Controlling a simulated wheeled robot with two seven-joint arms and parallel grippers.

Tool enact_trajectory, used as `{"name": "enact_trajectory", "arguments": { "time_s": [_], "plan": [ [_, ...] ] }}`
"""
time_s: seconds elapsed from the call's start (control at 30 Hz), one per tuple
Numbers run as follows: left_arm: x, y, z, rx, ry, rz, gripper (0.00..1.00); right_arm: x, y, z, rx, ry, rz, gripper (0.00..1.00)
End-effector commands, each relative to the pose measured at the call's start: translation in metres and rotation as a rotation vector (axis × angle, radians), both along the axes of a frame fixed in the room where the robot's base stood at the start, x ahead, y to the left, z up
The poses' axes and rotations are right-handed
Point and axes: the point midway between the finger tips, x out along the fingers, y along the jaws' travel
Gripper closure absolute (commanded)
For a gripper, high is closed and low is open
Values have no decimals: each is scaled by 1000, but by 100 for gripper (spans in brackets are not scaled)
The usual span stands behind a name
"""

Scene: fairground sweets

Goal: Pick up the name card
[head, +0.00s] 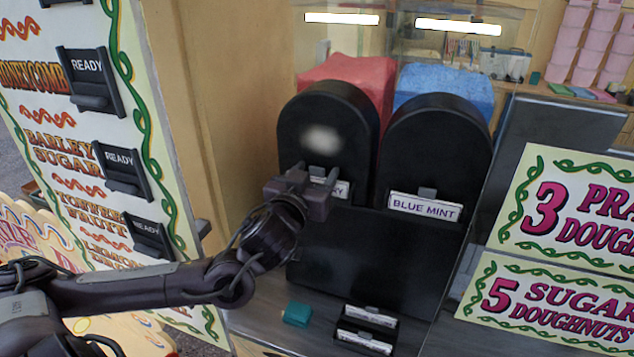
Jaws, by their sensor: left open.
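A white name card (343,190) sits on the front of the left black dispenser (310,130). Only its end, with letters like "RY", shows past my gripper. My left gripper (322,176) is open in front of this card, its fingers pointing at the dispenser face. I cannot tell whether it touches the card. A second name card, "BLUE MINT" (424,207), sits in a clip on the right black dispenser (440,150). More white cards (368,318) lie in a small black holder on the counter below. My right gripper is not in view.
A red block (352,72) and a blue block (445,82) sit behind the dispensers. A small teal object (297,314) lies on the counter. A sweets board (95,130) with "READY" tags stands left. Doughnut signs (580,215) stand right.

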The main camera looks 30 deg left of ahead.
Motion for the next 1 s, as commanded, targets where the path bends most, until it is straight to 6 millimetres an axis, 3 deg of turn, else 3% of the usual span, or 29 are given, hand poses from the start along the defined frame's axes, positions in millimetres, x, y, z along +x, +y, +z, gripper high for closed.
{"name": "enact_trajectory", "arguments": {
  "time_s": [0.1,0.4,0.77,1.0],
  "plan": [
    [0,0,0,0,0,0,45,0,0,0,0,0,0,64],
    [0,0,0,0,0,0,85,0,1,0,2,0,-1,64],
    [0,0,3,1,0,0,85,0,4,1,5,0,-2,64],
    [-1,0,31,2,-3,0,85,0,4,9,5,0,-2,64]
  ]
}}
